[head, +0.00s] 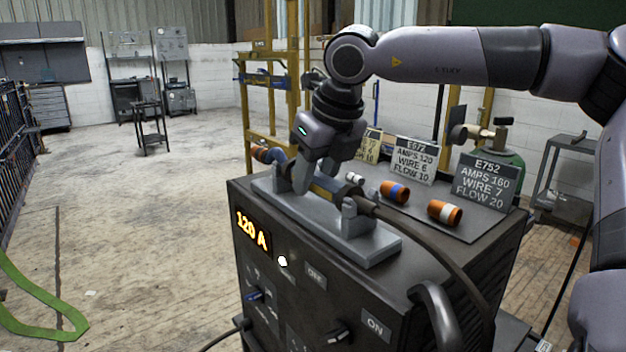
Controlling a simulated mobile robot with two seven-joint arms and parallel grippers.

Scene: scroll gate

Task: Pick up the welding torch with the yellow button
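The welding torch (358,198) lies along a grey cradle (372,246) on top of the dark welding machine. Its cable runs off to the right and down over the machine. A dull yellow patch shows on the torch beside the fingers; I cannot make out a separate button. My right gripper (314,184) points down over the torch's middle, with its fingers at the handle. Whether they press on it or stand open around it is hidden by the gripper itself. The torch still sits low in the cradle. My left gripper is out of view.
The welding machine (262,295) shows "120 A" on its front. A black handle (437,315) rises at the machine's right. Open floor lies to the left.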

